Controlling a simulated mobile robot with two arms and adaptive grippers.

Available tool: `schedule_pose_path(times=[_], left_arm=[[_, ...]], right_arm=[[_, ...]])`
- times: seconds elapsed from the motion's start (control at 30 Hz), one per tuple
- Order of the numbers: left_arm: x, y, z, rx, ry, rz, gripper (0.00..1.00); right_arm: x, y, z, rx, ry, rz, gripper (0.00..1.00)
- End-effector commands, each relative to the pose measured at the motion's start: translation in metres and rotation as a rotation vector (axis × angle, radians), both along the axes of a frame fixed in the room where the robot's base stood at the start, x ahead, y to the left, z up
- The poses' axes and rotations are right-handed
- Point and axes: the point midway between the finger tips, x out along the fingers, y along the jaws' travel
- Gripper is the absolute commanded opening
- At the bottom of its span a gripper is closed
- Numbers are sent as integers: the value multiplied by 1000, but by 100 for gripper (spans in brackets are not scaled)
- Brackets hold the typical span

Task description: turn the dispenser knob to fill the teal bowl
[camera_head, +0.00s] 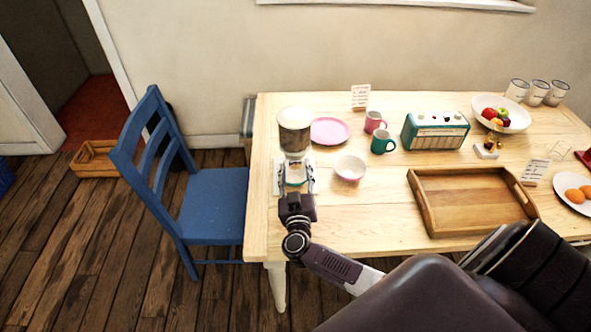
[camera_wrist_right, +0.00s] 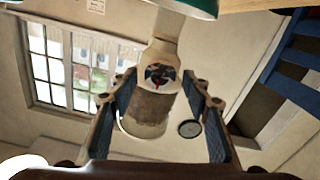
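The dispenser (camera_head: 294,132), a pale container with a brown-grey band, stands at the table's left end; it appears upside down in the right wrist view (camera_wrist_right: 150,108). Its small dark round knob with red marks (camera_wrist_right: 160,74) faces the wrist camera. The teal bowl (camera_head: 296,180) is under the dispenser, partly hidden by my gripper; its teal edge shows at the top of the wrist view (camera_wrist_right: 204,7). My right gripper (camera_head: 297,187) is in front of the dispenser. Its fingers are apart with nothing between them, the knob lying beyond. My left gripper is out of view.
A white-pink bowl (camera_head: 350,168), pink plate (camera_head: 330,131), pink mug (camera_head: 374,121) and teal mug (camera_head: 383,142) stand right of the dispenser. A wooden tray (camera_head: 425,207) and teal radio (camera_head: 435,130) are further right. A blue chair (camera_head: 213,205) stands left of the table.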

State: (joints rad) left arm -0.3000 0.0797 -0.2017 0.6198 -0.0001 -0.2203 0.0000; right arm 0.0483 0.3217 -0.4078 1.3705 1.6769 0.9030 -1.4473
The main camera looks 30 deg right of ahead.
Motion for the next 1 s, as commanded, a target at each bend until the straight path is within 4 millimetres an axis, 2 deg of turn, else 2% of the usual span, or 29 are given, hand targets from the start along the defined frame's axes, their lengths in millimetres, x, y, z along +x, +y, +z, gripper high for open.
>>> schedule_pose_path(times=[0.03,0.3,0.33,0.67,1.0], left_arm=[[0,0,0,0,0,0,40],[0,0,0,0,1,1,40],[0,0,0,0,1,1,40],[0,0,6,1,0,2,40],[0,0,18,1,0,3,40]], right_arm=[[0,0,0,0,0,0,36],[0,0,0,0,0,0,6],[0,0,0,0,0,0,5],[-1,0,1,47,-27,-1,5],[-2,0,0,258,-153,-3,5]])
